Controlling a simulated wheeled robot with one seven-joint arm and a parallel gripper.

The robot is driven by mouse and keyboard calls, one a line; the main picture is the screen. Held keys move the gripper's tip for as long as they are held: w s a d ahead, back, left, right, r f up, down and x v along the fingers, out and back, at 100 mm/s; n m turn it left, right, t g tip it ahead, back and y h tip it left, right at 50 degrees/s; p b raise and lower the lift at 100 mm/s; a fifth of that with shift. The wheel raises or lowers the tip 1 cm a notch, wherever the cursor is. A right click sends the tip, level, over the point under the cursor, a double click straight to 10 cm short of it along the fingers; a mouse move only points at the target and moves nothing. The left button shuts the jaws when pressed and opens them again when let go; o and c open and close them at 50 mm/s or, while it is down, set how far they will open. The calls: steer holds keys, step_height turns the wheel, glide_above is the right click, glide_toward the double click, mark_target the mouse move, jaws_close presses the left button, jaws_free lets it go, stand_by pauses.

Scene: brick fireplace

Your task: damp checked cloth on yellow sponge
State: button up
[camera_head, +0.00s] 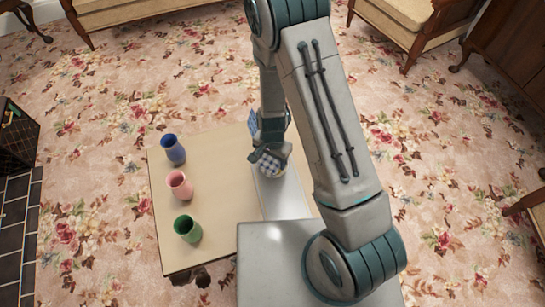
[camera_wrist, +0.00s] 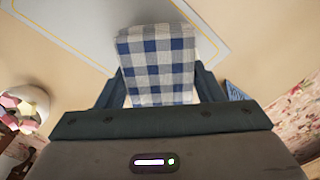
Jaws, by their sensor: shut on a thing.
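A blue-and-white checked cloth (camera_wrist: 158,62) is held between the two fingers of my gripper (camera_wrist: 160,92). In the head view the cloth (camera_head: 270,161) shows just below my gripper (camera_head: 268,146), over the far end of a pale grey mat or board on the table. I cannot tell whether the cloth touches what is under it. I cannot make out the yellow sponge in either view; the cloth or my arm may hide it.
On the table (camera_head: 215,150), a blue cup (camera_head: 173,150), a pink cup (camera_head: 179,185) and a green cup (camera_head: 187,228) stand at the left. A blue patterned item (camera_wrist: 236,91) lies right of my gripper. A pale rounded object (camera_wrist: 38,100) is at the wrist view's left.

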steer(key=shift+f+b, duration=0.45)
steer(key=shift+f, duration=0.05)
stand_by(1.2)
steer(key=shift+r+p, duration=2.7)
steer(key=shift+r, duration=0.85)
